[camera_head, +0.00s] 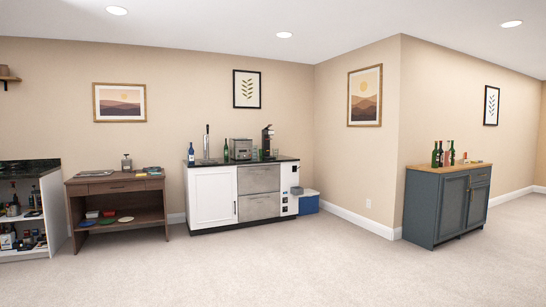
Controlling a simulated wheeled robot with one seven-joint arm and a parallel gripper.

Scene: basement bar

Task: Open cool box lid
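The cool box (309,204) stands on the floor in the head camera view, right of the bar counter and near the room corner. It has a blue body and a pale lid (309,192) that looks shut. Its left side is partly hidden by the counter's end. It is small and far off, so its handle and lid edge cannot be made out. My gripper is not in view.
The bar counter (213,199) with steel drawers stands left of the cool box. A wooden desk (118,187) and a bottle shelf (26,210) stand further left. A blue-grey cabinet (446,205) stands at right. The carpet (270,270) in front is clear.

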